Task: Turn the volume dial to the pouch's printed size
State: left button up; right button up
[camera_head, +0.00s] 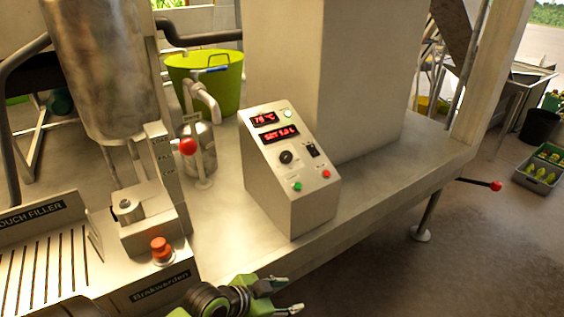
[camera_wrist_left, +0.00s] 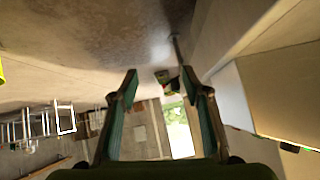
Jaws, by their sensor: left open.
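The control box (camera_head: 300,212) stands on the pale bench, its sloped panel facing me. Its upper red display (camera_head: 265,118) reads about 78 °C, and the lower display (camera_head: 280,134) appears to read SET 5.0 L. A black round dial (camera_head: 286,157) sits below the displays, beside a black switch (camera_head: 312,150). My left gripper (camera_head: 288,292) is open and empty, below and in front of the box, apart from it. Its two fingers also show spread in the left wrist view (camera_wrist_left: 165,85). No pouch can be made out. My right gripper is not in view.
The pouch filler (camera_head: 90,278) with a red button (camera_head: 161,247) stands at left. A red-knobbed lever (camera_head: 188,147) and a steel tank (camera_head: 100,70) rise behind it. Open floor lies at lower right.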

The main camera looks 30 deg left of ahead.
pick_arm(q)
jog(key=w+a+r+m+t, duration=0.1)
jog(key=w+a+r+t, duration=0.3)
jog(key=w+a+r, duration=0.4)
jog(key=t+y, duration=0.2)
jog(key=t, duration=0.3)
send_near(284, 159)
jog(key=shift+n, duration=0.3)
jog(key=w+p, duration=0.1)
jog(key=w, duration=0.3)
jog(key=w+p, duration=0.1)
jog(key=w, duration=0.4)
jog(key=shift+w+d+r, duration=0.1)
jog(key=shift+d+r, duration=0.05)
jog(key=c, duration=1.1)
